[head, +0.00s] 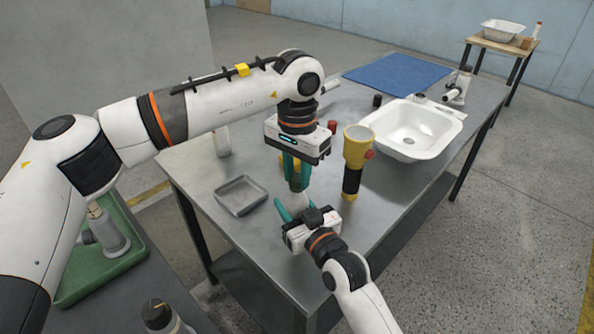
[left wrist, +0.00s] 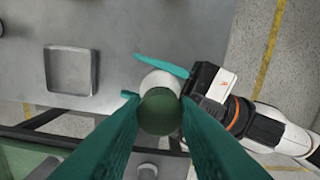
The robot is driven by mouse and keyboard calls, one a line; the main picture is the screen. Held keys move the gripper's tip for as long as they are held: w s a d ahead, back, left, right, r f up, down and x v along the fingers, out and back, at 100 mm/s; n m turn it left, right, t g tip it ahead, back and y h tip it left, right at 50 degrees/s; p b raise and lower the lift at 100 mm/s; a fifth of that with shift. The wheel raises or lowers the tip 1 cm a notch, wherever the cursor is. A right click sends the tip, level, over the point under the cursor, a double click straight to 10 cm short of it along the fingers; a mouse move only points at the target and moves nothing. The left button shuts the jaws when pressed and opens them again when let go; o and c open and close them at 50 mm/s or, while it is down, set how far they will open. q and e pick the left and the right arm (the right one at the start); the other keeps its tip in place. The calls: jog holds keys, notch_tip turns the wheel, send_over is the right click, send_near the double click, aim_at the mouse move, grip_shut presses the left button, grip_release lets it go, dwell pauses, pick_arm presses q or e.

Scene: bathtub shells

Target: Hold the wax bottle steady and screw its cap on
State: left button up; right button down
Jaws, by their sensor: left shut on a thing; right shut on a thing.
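The wax bottle (head: 299,202) is white and looks upright at the near edge of the metal table. Its round white shoulder shows in the left wrist view (left wrist: 162,82). My right gripper (head: 292,212) is shut around it from the near side. The green cap (left wrist: 158,111) is between the fingertips of my left gripper (left wrist: 155,108), which points down from above and is shut on it. In the head view my left gripper (head: 297,178) sits directly over the bottle. The cap overlaps the bottle's top from above; whether the threads are engaged is hidden.
A grey square tray (head: 241,195) lies left of the grippers. A yellow and black flashlight (head: 357,155) stands close on the right. A white basin (head: 413,130) and blue mat (head: 398,75) lie farther back. A green tray (head: 125,262) holds a grey-white bottle at left.

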pick_arm(q)
jog(key=m, duration=0.3)
pick_arm(e)
jog(key=shift+f, duration=0.1)
pick_arm(q)
jog(key=o, duration=0.9)
jog(key=shift+r, duration=2.25)
jog(key=shift+c, duration=0.3)
